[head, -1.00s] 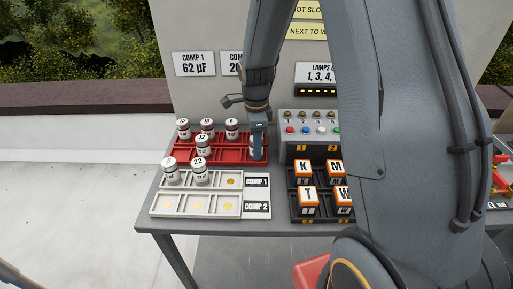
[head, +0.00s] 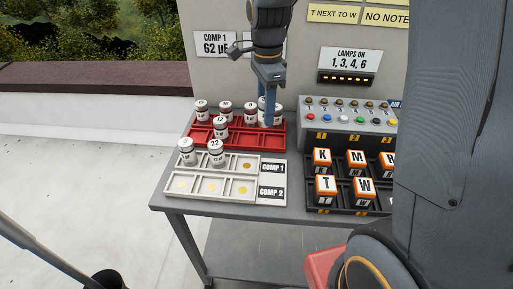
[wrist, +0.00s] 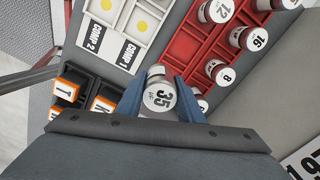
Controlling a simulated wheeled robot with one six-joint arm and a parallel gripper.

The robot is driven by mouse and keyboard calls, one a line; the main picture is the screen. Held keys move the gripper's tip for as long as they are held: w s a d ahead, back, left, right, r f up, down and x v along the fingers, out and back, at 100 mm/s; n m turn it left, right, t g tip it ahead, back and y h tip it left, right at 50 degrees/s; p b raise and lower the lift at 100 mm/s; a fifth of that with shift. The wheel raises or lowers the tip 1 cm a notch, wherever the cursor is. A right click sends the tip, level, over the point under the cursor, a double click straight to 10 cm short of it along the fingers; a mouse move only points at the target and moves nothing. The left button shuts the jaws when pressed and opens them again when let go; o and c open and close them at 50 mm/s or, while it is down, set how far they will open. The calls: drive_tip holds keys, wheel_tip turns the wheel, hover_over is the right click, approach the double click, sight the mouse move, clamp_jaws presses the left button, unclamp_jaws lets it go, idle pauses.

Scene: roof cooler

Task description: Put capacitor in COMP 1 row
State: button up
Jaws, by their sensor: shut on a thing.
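My gripper (head: 267,108) is over the right end of the red tray (head: 245,143), its blue fingers pointing down. In the wrist view it is shut on a white capacitor marked 35 (wrist: 160,97), gripped between both fingers and seemingly raised above the tray. In the head view the fingers partly hide it. The pale two-row tray (head: 215,197) stands in front of the red tray. Its COMP 1 row holds two capacitors, one on the left (head: 187,151) and one marked 22 (head: 216,153). The right COMP 1 slot (head: 246,166) is empty, showing a yellow disc. The COMP 2 row shows yellow discs and no capacitors.
Several other capacitors (head: 226,109) stand in the red tray, close to my gripper. A COMP 1 sign (head: 214,44) reads 62 µF.

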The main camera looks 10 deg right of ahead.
drive_tip(key=s+a+n, duration=0.5)
drive_tip(key=a+n, duration=0.1)
drive_tip(key=p, duration=0.2)
hover_over(247, 166)
wheel_tip(247, 166, down, 5)
drive_tip(key=shift+f, duration=0.2)
drive_tip(key=shift+w+f, duration=0.1)
drive_tip(key=shift+f, duration=2.15)
drive_tip(key=shift+f, duration=0.1)
drive_tip(key=o, duration=1.1)
